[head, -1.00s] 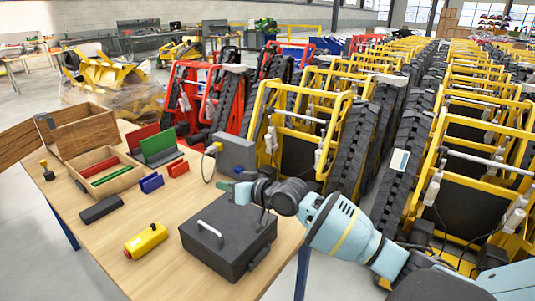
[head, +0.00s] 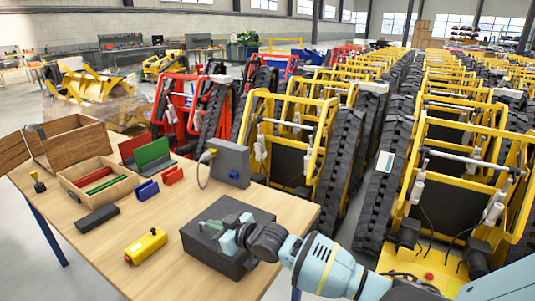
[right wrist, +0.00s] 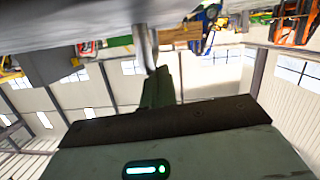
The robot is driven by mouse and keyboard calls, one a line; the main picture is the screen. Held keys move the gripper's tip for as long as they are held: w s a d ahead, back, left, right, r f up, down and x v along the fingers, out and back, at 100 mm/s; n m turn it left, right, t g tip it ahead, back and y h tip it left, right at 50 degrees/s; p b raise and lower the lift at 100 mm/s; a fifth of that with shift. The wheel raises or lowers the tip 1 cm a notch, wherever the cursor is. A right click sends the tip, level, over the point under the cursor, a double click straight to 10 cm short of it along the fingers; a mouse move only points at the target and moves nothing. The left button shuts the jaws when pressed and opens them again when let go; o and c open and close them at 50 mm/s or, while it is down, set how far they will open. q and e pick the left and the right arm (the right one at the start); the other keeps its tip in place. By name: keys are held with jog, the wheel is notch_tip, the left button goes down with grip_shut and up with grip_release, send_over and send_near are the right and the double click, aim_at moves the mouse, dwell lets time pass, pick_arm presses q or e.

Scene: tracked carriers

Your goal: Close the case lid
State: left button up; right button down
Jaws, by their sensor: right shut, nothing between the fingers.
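A dark grey case (head: 215,255) stands near the table's front right corner. Its top looks flat and shut, though my right arm covers part of it. A wooden box (head: 85,147) at the back left stands open, with a wooden panel (head: 12,152) leaning out to its left. My right gripper (head: 217,232) is shut and empty, low over the top of the dark case. In the right wrist view, its green fingers (right wrist: 157,88) are close to a metal bar, perhaps the case handle (right wrist: 145,45); contact is unclear. My left gripper is not in view.
On the table (head: 110,238) are a yellow device (head: 146,246), a black pouch (head: 97,218), a tray with red and green rods (head: 110,196), a green folding case (head: 153,154) and a grey box (head: 230,163). Tracked carriers (head: 290,140) stand close behind.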

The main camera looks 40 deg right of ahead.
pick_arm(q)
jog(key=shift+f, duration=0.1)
pick_arm(e)
jog(key=shift+f, duration=0.2)
notch_tip(320, 180, up, 6)
jog(key=f+p, duration=0.1)
jog(key=p, duration=0.2)
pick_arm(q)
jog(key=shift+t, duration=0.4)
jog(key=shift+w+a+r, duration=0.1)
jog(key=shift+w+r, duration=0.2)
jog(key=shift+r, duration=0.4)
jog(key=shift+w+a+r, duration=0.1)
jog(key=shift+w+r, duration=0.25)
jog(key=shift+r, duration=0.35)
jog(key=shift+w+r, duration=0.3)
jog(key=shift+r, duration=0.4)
pick_arm(e)
jog(key=a+v, duration=0.1)
jog(key=v, duration=0.9)
jog(key=shift+s+f, duration=0.2)
jog(key=shift+f, duration=0.2)
